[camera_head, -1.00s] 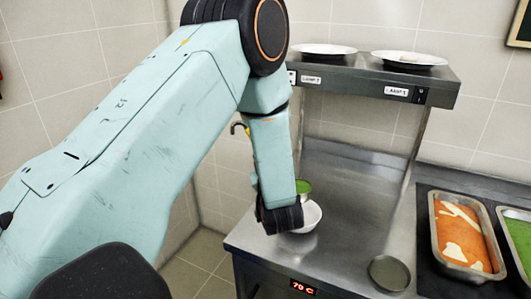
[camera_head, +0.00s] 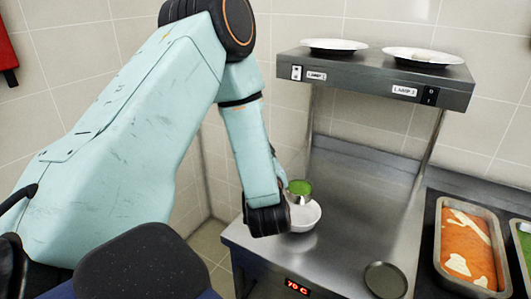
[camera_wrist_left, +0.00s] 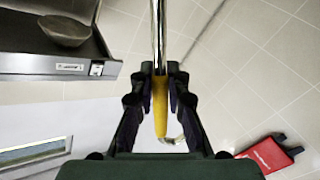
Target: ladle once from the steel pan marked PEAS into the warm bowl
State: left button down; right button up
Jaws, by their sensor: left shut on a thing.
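My left gripper (camera_wrist_left: 160,85) is shut on the yellow handle (camera_wrist_left: 160,105) of a ladle, whose steel shaft runs up out of the wrist view. In the head view the ladle's cup (camera_head: 299,188) holds green contents. It is just above the white bowl (camera_head: 306,217) on the steel warming counter, over its far side; the exact height is unclear. My left gripper is also in the head view (camera_head: 267,216), partly covering the bowl's left side. A steel pan with green contents (camera_head: 525,245) is cut off at the right edge; no PEAS mark is readable. My right gripper is not in view.
A lamp shelf (camera_head: 370,75) with two white plates stands above the counter on posts. A pan of orange food (camera_head: 467,250) sits at the right. A round dark lid or dish (camera_head: 386,280) lies near the front. The middle of the counter (camera_head: 360,200) is clear.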

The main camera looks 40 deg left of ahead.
pick_arm(q)
jog(key=shift+w+f+m+b, duration=0.2)
jog(key=shift+w+f+b, duration=0.1)
jog(key=shift+f, duration=0.15)
jog(key=shift+w+f+m+b, duration=0.2)
jog(key=shift+f+b, duration=0.1)
jog(key=shift+f, duration=0.15)
jog(key=w+d+r+m, duration=0.1)
jog(key=d+r+m+p, duration=0.1)
jog(key=shift+w+d, duration=0.3)
jog(key=shift+w, duration=0.05)
jog(key=shift+w+d+r+m+p, duration=0.2)
jog(key=shift+w+r+m+p, duration=0.05)
jog(key=shift+w+m+p, duration=0.3)
jog(key=shift+w+d+r+m+p, duration=0.9)
jog(key=shift+w+d+m+p, duration=0.3)
jog(key=shift+w+d+m, duration=1.9)
jog(key=w+d+f+m+b, duration=0.9)
jog(key=w+d+f+m, duration=0.1)
jog(key=w+f+m, duration=0.1)
jog(key=shift+w+m, duration=0.15)
jog(key=shift+m, duration=0.5)
